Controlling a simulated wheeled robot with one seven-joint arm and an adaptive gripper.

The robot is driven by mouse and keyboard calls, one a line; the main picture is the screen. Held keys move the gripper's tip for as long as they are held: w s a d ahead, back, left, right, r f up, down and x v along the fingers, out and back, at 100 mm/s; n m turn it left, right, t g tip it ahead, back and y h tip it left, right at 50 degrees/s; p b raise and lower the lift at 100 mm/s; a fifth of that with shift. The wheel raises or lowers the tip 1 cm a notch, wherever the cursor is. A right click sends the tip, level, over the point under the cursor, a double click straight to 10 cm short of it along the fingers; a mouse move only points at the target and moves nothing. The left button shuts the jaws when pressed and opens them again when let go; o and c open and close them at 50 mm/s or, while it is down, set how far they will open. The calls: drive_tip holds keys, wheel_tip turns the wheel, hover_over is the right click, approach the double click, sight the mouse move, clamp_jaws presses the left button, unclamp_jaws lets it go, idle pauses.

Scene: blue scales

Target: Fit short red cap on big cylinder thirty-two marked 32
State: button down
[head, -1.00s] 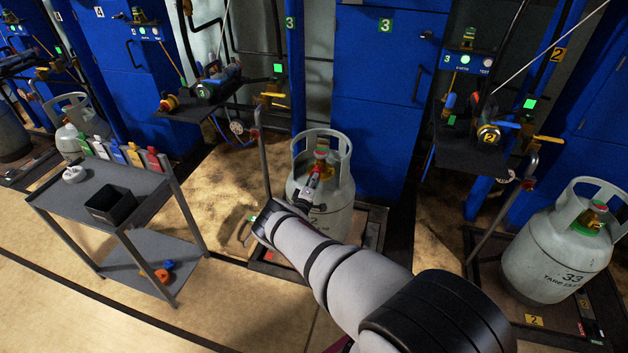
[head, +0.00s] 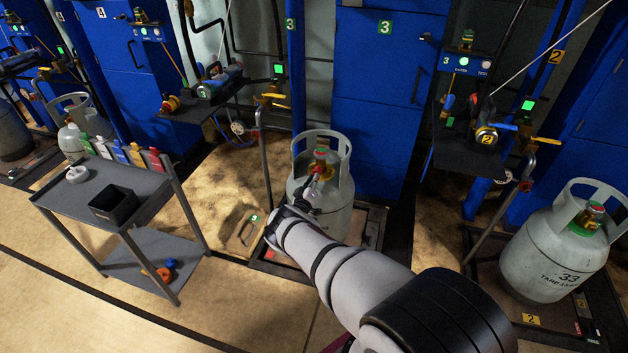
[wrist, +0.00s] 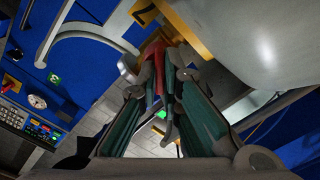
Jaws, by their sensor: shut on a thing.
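The big grey cylinder (head: 335,222) stands on a platform in the middle of the head view. My arm covers its front, so its number does not show. Its brass valve (head: 320,166) with a red top sits inside the collar handle. My gripper (head: 314,182) is at the near side of this valve, inside the collar opening; contact cannot be told. In the wrist view, my gripper (wrist: 163,75) is shut on a red piece (wrist: 153,68) at its fingertips. It may be the short red cap, but its shape is partly hidden by the fingers.
Cylinder 33 (head: 553,263) stands at the right. Blue cabinets (head: 385,105) and dark shelves (head: 470,150) are behind.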

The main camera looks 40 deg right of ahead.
drive_tip(key=shift+m, duration=1.2)
drive_tip(key=shift+m, duration=1.1)
drive_tip(key=c, duration=1.6)
unclamp_jaws()
drive_tip(key=shift+c, duration=0.2)
drive_tip(key=shift+a, duration=0.1)
drive_tip(key=v, duration=1.1)
drive_tip(key=shift+s+a, duration=0.25)
drive_tip(key=shift+s, duration=0.1)
